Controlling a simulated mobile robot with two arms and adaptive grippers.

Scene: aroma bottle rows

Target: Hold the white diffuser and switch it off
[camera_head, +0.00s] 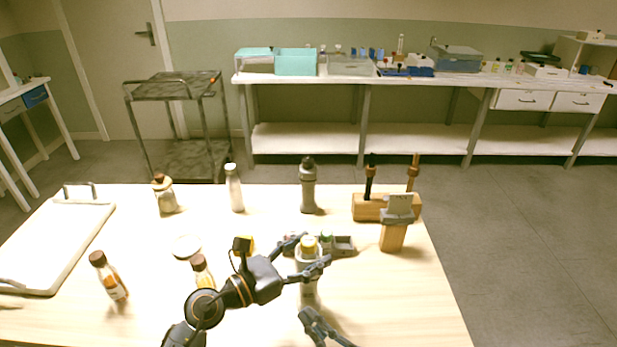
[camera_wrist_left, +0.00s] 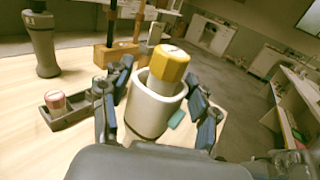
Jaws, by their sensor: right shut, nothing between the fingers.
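The white diffuser (camera_head: 309,285) stands upright near the middle front of the table, with a yellow cap (camera_head: 309,243) on top. In the left wrist view its white body (camera_wrist_left: 153,108) and yellow hexagonal cap (camera_wrist_left: 169,66) fill the middle, and a small teal part (camera_wrist_left: 177,120) shows at its right side. My left gripper (camera_head: 313,250) has one finger on each side of the body and appears shut on it; the exact contact is partly hidden. My right gripper (camera_head: 312,316) is shut and empty, low in front of the diffuser and apart from it.
A wooden block (camera_head: 393,238) and wooden rack (camera_head: 368,208) stand behind right, a grey bottle (camera_head: 308,190) behind. Several bottles and a white tray (camera_head: 60,240) are on the left. The front right is clear.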

